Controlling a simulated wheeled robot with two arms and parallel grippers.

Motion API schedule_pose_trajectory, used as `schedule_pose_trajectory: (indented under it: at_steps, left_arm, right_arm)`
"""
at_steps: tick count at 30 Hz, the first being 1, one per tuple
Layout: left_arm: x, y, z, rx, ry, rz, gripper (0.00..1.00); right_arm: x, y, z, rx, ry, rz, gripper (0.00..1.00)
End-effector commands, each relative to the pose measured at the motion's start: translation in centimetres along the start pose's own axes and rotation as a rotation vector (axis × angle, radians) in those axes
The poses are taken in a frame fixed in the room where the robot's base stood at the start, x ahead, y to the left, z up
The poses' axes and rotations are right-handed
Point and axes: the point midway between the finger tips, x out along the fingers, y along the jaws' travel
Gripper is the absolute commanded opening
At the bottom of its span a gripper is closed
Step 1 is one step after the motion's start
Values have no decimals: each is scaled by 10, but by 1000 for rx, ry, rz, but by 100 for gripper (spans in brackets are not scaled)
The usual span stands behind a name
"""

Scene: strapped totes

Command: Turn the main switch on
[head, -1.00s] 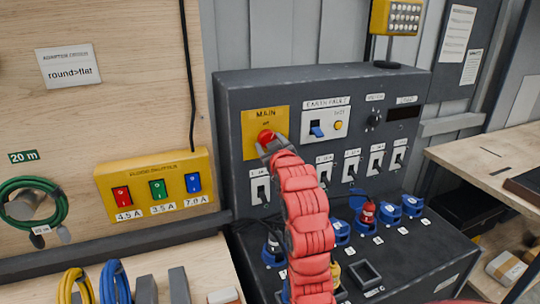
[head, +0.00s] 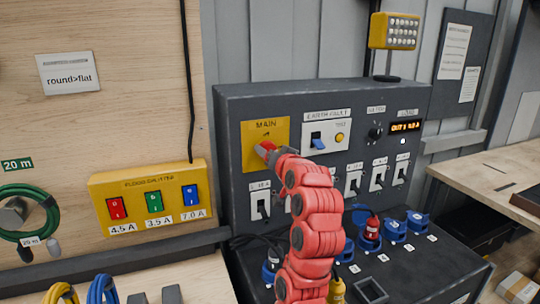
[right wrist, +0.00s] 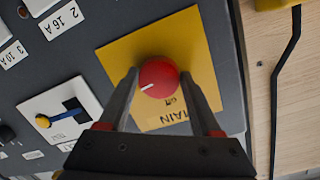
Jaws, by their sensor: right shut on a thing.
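The main switch is a red round knob (right wrist: 160,74) with a white mark, on a yellow plate (right wrist: 120,62) lettered MAIN. In the head view the knob (head: 264,147) shows just left of my fingertips, on the upper left of the dark panel (head: 230,115). My right gripper (right wrist: 160,82) is shut on the knob, one finger on each side of it. In the head view my right gripper (head: 272,153) is partly hidden by its own wrist. A display (head: 405,127) at the panel's upper right is lit orange. My left gripper is not in view.
An earth fault plate (head: 327,133) with a blue lever and yellow button sits right of the knob. A row of small switches (head: 354,182) runs below. Blue sockets (head: 394,230) fill the sloped front. A yellow box (head: 150,195) with coloured rockers is at left.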

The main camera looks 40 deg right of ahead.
Motion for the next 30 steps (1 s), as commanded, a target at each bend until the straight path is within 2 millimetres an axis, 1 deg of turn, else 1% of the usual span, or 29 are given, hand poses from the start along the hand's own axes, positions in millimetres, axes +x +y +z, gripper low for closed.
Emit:
schedule_pose_trajectory:
  at_steps: [9,25,26,27,30]
  left_arm:
    - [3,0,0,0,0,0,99]
    - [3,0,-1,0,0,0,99]
    - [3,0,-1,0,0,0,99]
    - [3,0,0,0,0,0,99]
    - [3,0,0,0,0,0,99]
  right_arm:
    - [0,0,-1,108,-9,-13,10]
    - [0,0,-1,128,-10,-15,10]
    - [0,0,-1,128,-10,-15,71]
    - [0,0,-1,128,-10,-15,78]
    - [0,0,0,127,-10,-15,96]
